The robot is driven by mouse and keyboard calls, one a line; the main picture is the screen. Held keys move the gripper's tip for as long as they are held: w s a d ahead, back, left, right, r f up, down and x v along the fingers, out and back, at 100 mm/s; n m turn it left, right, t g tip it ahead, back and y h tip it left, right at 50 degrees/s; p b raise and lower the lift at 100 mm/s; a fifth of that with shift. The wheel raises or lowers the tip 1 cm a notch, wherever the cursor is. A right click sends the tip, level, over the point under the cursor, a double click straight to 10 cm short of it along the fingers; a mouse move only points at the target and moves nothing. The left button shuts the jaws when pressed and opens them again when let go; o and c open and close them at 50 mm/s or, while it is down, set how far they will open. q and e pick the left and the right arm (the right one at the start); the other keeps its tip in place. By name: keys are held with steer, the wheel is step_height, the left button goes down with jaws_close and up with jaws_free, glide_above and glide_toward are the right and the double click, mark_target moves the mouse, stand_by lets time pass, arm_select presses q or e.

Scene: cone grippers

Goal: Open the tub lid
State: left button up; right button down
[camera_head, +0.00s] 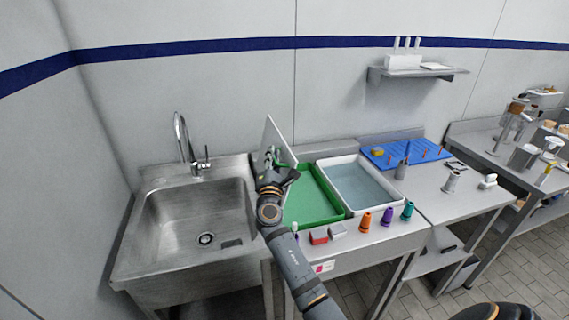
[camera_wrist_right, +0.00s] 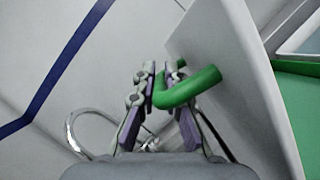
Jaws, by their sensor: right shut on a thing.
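The pale tub lid (camera_head: 276,131) stands nearly upright at the left side of the green tub (camera_head: 325,215). It fills much of the right side in the wrist view (camera_wrist_right: 228,70). My right gripper (camera_head: 274,160) is shut on the lid's green handle (camera_wrist_right: 190,88), which passes between its fingers (camera_wrist_right: 160,88). The green tub is uncovered, and its near left part is hidden behind my right arm. My left gripper is not in view.
The steel sink (camera_head: 200,215) and its tap (camera_head: 182,140) are at the left. A white tub of water (camera_head: 348,208) stands right of the green tub. Orange, purple and teal cones (camera_head: 386,217) and a red block (camera_head: 318,236) line the front edge. A blue board (camera_head: 400,152) lies at the back right.

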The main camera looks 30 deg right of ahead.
steer(key=shift+w+a+f+n+t+y+b, duration=0.15)
steer(key=shift+a+n+b, duration=0.15)
steer(key=shift+a, duration=0.3)
steer(key=shift+w+a+f+n+t+y+b, duration=0.15)
steer(key=shift+a+n, duration=0.15)
steer(key=shift+a, duration=0.25)
steer(key=c, duration=1.7)
jaws_free()
steer(key=shift+c, duration=0.2)
steer(key=shift+o, duration=0.3)
steer(key=shift+r, duration=0.15)
